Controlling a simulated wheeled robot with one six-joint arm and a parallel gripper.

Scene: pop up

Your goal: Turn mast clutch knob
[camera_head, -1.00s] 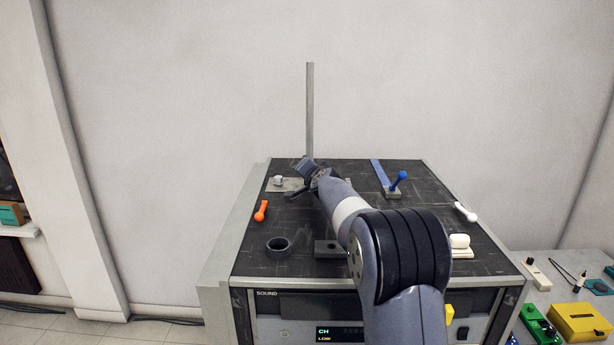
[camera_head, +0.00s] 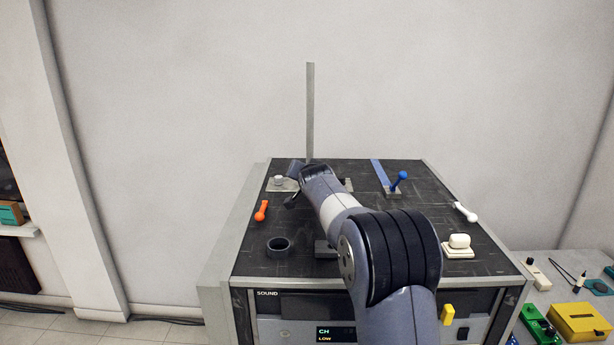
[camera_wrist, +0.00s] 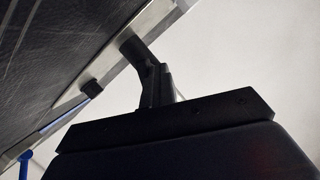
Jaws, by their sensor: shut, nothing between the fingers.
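The upright grey mast (camera_head: 310,110) stands at the back of the dark console top. A small pale knob (camera_head: 278,180) sits on a light plate (camera_head: 274,187) left of the mast's foot; I take it for the clutch knob. My gripper (camera_head: 291,200) is beside the plate, low over the console, partly hidden by my wrist. In the wrist view my dark fingers (camera_wrist: 140,62) are together and empty, close to the console's pale edge. I cannot tell whether they touch anything. The mast's foot is hidden behind my wrist.
An orange lever (camera_head: 261,211) and a black ring (camera_head: 278,246) are on the left of the console top. A blue lever (camera_head: 397,182), a white lever (camera_head: 465,212) and a white rocker (camera_head: 459,242) are on the right. A side table (camera_head: 560,290) holds small devices.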

